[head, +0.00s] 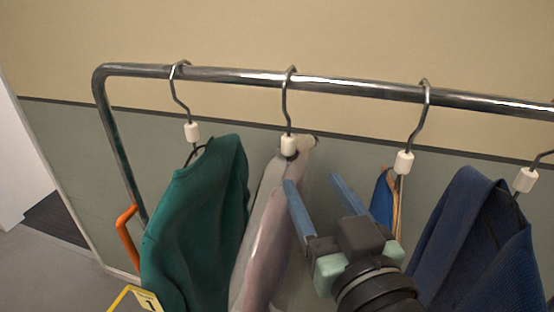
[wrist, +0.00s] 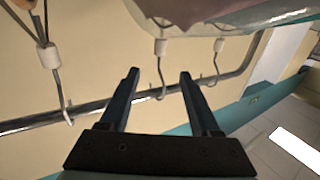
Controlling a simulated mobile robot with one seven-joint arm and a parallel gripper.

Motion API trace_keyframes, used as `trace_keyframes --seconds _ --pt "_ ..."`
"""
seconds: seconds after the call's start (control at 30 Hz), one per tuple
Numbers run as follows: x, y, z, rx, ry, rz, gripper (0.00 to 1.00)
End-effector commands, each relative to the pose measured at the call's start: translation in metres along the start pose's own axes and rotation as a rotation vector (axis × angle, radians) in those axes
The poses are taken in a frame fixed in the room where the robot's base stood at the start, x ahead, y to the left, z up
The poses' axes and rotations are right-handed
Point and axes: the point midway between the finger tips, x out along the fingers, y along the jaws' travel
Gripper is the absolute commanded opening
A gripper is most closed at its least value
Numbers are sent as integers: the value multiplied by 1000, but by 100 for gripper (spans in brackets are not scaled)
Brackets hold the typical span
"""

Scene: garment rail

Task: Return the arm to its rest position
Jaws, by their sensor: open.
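My gripper (head: 318,186) is open, its two blue fingers apart with nothing between them. In the head view it stands in front of the rail, below the bar, between the pale pinkish garment (head: 268,230) and the blue and tan garment (head: 385,200). It overlaps the right edge of the pale garment in the picture; I cannot tell whether they touch. In the wrist view the dark fingers (wrist: 158,80) point towards the wall and the metal rail, with a hanger hook showing between them. Part of the blue and tan garment is hidden behind my gripper.
A chrome garment rail (head: 350,86) spans the view. A green garment (head: 195,220) hangs at the left and a navy garment (head: 475,240) at the right, on hooks with white collars. An orange hook-shaped part (head: 127,235) and a yellow-edged tag (head: 146,300) are at lower left.

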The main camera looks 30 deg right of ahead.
Motion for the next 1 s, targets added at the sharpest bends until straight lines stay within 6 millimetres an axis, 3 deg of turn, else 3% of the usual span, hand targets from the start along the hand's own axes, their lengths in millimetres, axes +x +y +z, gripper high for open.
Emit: trace_keyframes --seconds 0.23,0.37,0.57,0.8,1.0 --pt "0 -2 -2 -2 6 -2 64" --pt "8 -22 -24 -23 68 -31 64" --pt "13 -94 -106 -44 304 -124 64" --pt "-25 -178 -208 33 621 -243 64" --pt "-60 -210 -253 111 773 -298 64"
